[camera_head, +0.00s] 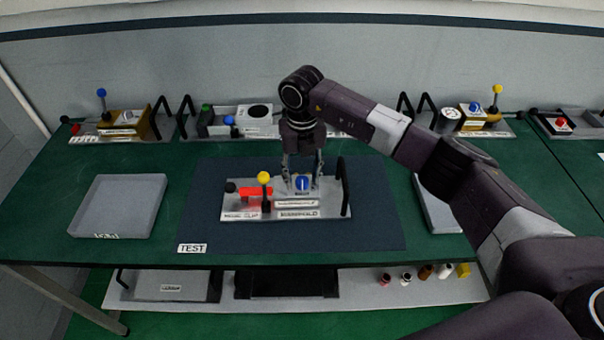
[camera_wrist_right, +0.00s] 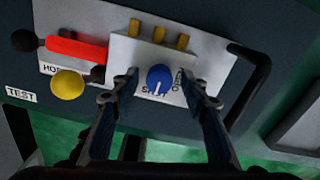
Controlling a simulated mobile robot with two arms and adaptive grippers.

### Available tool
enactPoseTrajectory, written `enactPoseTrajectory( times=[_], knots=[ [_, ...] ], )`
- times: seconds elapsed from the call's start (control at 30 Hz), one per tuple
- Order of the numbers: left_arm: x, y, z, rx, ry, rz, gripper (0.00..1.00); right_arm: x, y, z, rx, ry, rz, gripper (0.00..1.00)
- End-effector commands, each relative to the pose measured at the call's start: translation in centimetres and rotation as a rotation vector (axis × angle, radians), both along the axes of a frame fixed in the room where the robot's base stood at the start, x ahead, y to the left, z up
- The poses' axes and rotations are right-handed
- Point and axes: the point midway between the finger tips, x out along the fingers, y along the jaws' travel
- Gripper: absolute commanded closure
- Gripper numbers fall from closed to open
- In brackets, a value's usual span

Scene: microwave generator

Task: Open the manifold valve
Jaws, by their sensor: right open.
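The manifold module (camera_head: 287,212) is a light grey plate on the dark test mat. It carries a blue knob (camera_head: 302,183) on a white block, a red part (camera_head: 256,193) with a black ball end, and a yellow ball on a stem (camera_head: 264,178). My right gripper (camera_head: 302,170) points down over the block. In the right wrist view its open fingers (camera_wrist_right: 165,90) stand on either side of the blue knob (camera_wrist_right: 160,77). I cannot tell whether they touch it. The knob's white mark points down in that view. My left gripper is not in view.
A black handle (camera_head: 346,187) rises at the module's right end. Grey trays stand left (camera_head: 118,206) and right (camera_head: 437,205) of the mat (camera_head: 375,220). Other modules line the back of the green table. A lower shelf (camera_head: 360,293) holds small bottles.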

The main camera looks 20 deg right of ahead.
Motion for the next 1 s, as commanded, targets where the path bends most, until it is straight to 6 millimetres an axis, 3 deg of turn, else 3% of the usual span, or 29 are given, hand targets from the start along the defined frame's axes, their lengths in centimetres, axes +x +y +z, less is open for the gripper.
enactPoseTrajectory(
  times=[0.2,0.6,1.0],
  knots=[
    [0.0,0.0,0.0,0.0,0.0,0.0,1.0,0.0,0.0,-0.1,0.0,0.0,0.001,0.59],
    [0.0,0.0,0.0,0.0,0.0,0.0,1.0,0.0,0.1,0.0,0.001,0.0,0.001,1.0],
    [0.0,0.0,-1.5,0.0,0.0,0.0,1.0,0.0,0.0,-0.3,0.0,-0.002,0.091,1.0]
  ],
)
